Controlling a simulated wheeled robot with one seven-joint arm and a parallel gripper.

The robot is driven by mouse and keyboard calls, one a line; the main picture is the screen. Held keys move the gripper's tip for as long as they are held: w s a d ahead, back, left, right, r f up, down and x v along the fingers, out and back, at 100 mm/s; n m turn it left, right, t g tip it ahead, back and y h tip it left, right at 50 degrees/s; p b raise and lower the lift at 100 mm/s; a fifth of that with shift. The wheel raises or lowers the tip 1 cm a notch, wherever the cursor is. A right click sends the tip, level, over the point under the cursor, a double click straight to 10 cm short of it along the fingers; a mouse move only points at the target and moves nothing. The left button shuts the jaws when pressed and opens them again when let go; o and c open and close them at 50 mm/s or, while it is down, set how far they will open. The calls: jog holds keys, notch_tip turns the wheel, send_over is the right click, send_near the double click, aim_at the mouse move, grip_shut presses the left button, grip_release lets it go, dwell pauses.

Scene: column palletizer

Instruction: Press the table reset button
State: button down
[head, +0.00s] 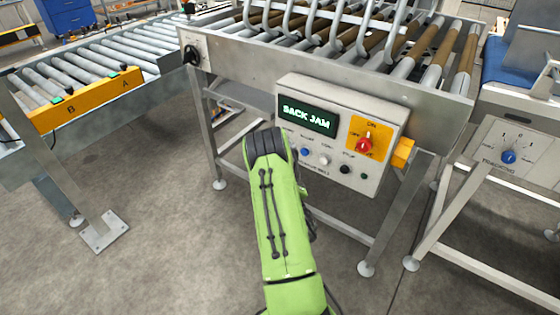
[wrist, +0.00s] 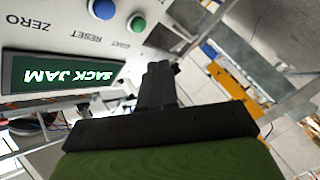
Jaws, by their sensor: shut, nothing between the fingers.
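The grey control box (head: 335,130) hangs on the front of the roller table, its lit display (head: 308,116) reading SACK JAM. Its blue button (head: 304,152) stands under a small label; in the wrist view the blue button (wrist: 103,8) is at the top edge by the word RESET, upside down. A green button (wrist: 136,24), labelled START, is beside it. My gripper (wrist: 159,68) is shut and empty, its black fingers reaching toward the panel, with the tips below the green button in the picture. Any contact cannot be told. In the head view my arm hides the fingers.
A white button (head: 323,160), a black button (head: 345,169) and a red switch on a yellow plate (head: 364,144) share the panel. A roller conveyor with a yellow A/B bar (head: 90,99) stands left. Another panel with a blue knob (head: 509,157) is right.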

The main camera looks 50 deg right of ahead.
aim_at(305, 152)
jog(key=shift+d+r, duration=0.1)
jog(key=d+p, duration=0.6)
jog(key=d, duration=0.2)
jog(key=shift+w+d, duration=0.35)
dwell(1.8)
jog(key=shift+d+p, duration=0.3)
jog(key=shift+d, duration=0.1)
jog(key=shift+w+d, duration=0.1)
jog(key=shift+d, duration=0.4)
dwell(0.6)
jog(key=shift+a, duration=0.9)
